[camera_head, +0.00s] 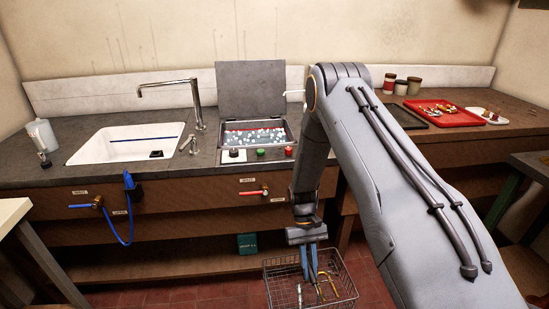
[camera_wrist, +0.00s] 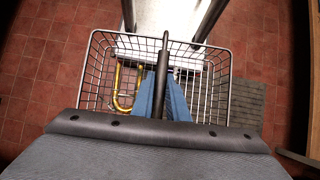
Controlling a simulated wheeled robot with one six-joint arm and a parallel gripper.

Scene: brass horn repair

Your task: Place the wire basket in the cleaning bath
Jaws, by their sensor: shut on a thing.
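The wire basket (camera_head: 282,292) hangs from my gripper (camera_head: 313,262), low in front of the counter and above the red tiled floor. The gripper's blue fingers are shut on a dark bar of the basket, which also shows in the wrist view (camera_wrist: 222,90). Brass tubing (camera_wrist: 118,92) lies inside the basket. The cleaning bath (camera_head: 256,136) is set in the counter, with its grey lid (camera_head: 252,88) raised at the back. White foam or bubbles cover its liquid. The basket is below and in front of the bath, apart from it.
A white sink (camera_head: 125,145) with a tall faucet (camera_head: 190,100) is left of the bath. Knobs (camera_head: 262,152) line the bath's front. A red-handled valve (camera_head: 256,192) and blue hose (camera_head: 125,220) project from the counter front. A red tray (camera_head: 445,113) and jars are at right.

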